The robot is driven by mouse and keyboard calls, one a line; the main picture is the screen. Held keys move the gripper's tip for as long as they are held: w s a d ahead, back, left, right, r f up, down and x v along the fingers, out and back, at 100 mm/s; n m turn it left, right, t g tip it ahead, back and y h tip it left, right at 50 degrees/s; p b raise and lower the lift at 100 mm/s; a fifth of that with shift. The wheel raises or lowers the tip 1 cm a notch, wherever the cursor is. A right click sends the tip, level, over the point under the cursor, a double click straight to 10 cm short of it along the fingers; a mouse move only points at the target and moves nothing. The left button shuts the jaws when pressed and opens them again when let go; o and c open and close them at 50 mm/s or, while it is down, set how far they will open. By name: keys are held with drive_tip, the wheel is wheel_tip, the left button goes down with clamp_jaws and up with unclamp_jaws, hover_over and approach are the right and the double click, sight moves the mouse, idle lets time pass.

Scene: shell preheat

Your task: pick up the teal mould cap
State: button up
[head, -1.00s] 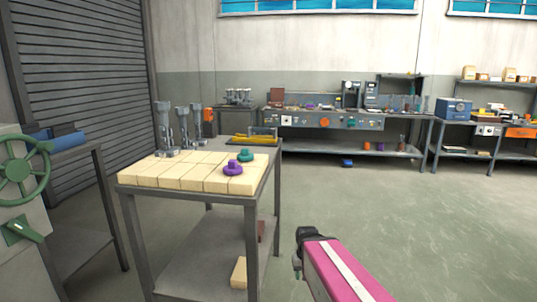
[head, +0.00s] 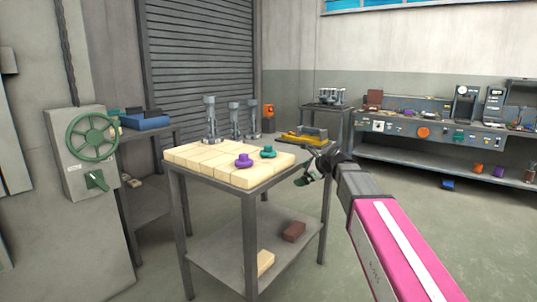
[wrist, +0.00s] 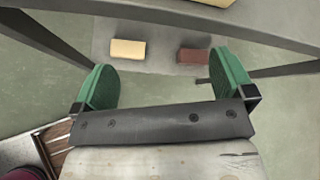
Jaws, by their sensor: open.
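The teal mould cap (head: 268,152) sits upright near the right edge of the cream brick layer (head: 205,158) on the metal cart in the head view. A purple cap (head: 243,160) stands just left of it. My gripper (head: 308,175) is to the right of the cart top, apart from the teal cap. In the wrist view my gripper (wrist: 165,70) shows its two green pads wide apart with nothing between them. The teal cap is not visible in the wrist view.
The cart's lower shelf (head: 235,240) holds a cream block (head: 265,262) and a brown block (head: 294,231). Several grey metal posts (head: 235,120) stand at the back of the cart top. A green handwheel (head: 92,137) is at left. Open floor lies right of the cart.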

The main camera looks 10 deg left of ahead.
sight(271, 149)
drive_tip(key=a+r+m+y, duration=0.2)
drive_tip(key=a+r+m, duration=0.3)
drive_tip(key=r, duration=0.6)
drive_tip(key=shift+n, duration=0.4)
drive_tip(key=x, duration=0.4)
drive_tip(key=r+x, duration=0.1)
drive_tip(key=x, duration=0.2)
drive_tip(key=shift+w+a, duration=0.15)
drive_tip(key=shift+a, duration=0.05)
drive_tip(key=shift+y, duration=0.3)
drive_tip(key=shift+x, duration=2.7)
drive_tip(key=shift+a+r, duration=0.1)
drive_tip(key=shift+r, duration=0.05)
drive_tip(key=c, duration=0.9)
